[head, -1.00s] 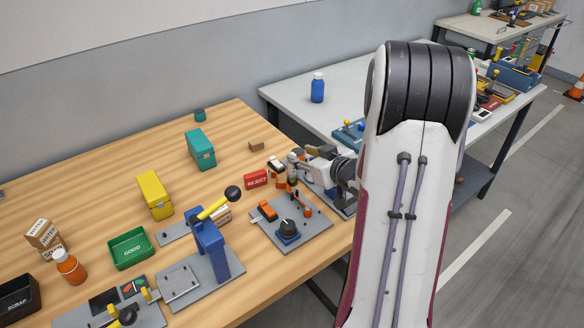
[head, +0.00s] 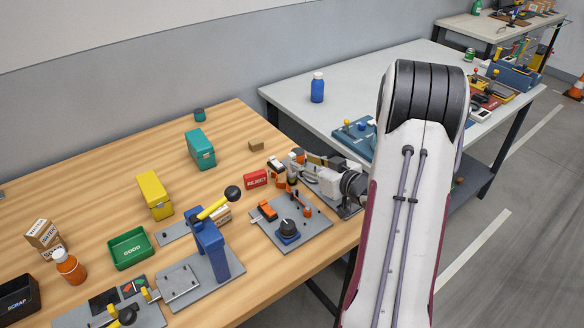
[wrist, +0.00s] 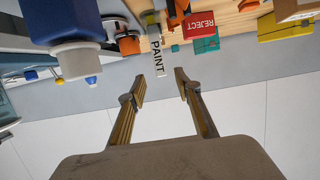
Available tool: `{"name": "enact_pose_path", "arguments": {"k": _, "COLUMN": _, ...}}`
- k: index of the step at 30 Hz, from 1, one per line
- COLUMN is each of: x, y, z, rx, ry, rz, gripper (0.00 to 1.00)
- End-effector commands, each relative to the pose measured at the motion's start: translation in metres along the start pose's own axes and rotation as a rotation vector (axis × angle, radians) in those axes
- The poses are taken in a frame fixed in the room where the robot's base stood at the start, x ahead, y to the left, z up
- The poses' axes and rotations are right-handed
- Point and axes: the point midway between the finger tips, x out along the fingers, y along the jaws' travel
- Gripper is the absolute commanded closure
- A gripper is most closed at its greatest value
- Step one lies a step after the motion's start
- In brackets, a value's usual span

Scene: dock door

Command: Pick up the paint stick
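The paint stick (wrist: 158,56) shows in the wrist view as a pale upright piece marked PAINT, at the top centre. My gripper (wrist: 160,86) is open and empty, and the stick's end lies just beyond the gap between its fingertips, apart from both. In the head view my gripper (head: 302,160) is low at the right side of the wooden bench, beside the grey fixture plate. The stick cannot be clearly told apart there among the small parts by the gripper.
A red REJECT box (head: 256,179) stands close to the gripper. A grey plate with a black knob (head: 288,226) lies in front of it. A blue press (head: 210,245) with a yellow lever stands further left. The wooden bench (head: 105,190) has clear room at the back left.

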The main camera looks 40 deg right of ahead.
Motion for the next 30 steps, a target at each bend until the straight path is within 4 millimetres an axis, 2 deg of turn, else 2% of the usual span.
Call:
{"name": "enact_pose_path", "arguments": {"k": 6, "x": 0.015, "y": 0.0, "z": 0.0, "rx": 0.0, "ry": 0.0, "rz": 0.0, "gripper": 0.67}}
{"name": "enact_pose_path", "arguments": {"k": 20, "x": 0.02, "y": 0.0, "z": 0.0, "rx": -0.001, "ry": 0.0, "rz": 0.0, "gripper": 0.67}}
{"name": "enact_pose_path", "arguments": {"k": 30, "x": 0.055, "y": -0.002, "z": 0.0, "rx": -0.001, "ry": 0.0, "rz": 0.0, "gripper": 0.67}}
